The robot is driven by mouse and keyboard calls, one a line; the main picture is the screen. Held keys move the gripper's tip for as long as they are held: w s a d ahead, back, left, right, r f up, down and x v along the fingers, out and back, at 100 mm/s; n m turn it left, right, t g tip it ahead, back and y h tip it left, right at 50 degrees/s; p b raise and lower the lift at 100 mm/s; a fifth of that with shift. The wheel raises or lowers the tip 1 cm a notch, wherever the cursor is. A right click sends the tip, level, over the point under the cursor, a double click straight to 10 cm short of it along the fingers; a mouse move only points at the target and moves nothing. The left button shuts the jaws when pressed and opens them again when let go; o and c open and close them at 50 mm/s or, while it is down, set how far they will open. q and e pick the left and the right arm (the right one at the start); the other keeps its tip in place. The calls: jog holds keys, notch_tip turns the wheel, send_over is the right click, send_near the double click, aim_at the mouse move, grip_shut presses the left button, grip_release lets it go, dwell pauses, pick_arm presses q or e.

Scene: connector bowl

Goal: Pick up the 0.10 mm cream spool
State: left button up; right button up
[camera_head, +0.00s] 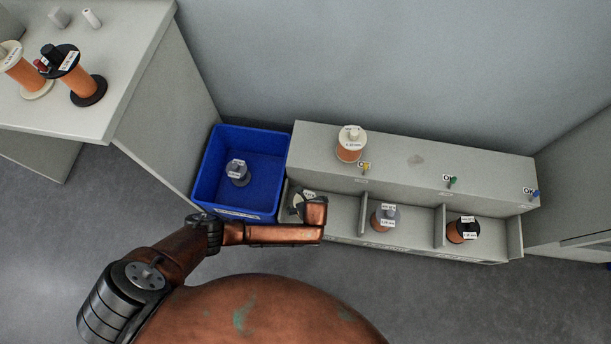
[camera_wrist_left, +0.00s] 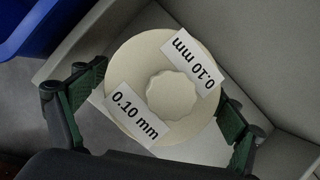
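The cream spool (camera_wrist_left: 172,62) with two "0.10 mm" labels fills the middle of the left wrist view, seen from above with its round central knob. In the head view the cream spool (camera_head: 298,202) stands in the left compartment of the shelf unit, mostly hidden by my left arm. My left gripper (camera_wrist_left: 160,100) is over it, its two green-padded fingers spread on opposite sides of the top flange. The fingers look open; whether they touch the flange is unclear. My right gripper is not in view.
A blue bin (camera_head: 265,171) holding a grey spool (camera_head: 238,171) stands left of the shelf unit (camera_head: 480,172). Another cream-topped spool (camera_head: 351,147) is on its top. A grey-topped spool (camera_head: 383,218) and a black-topped spool (camera_head: 462,230) occupy other compartments. A table (camera_head: 130,60) with spools is upper left.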

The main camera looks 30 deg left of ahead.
pick_arm(q)
jog(key=c, duration=2)
jog(key=shift+r, duration=0.1)
jog(key=shift+c, duration=0.2)
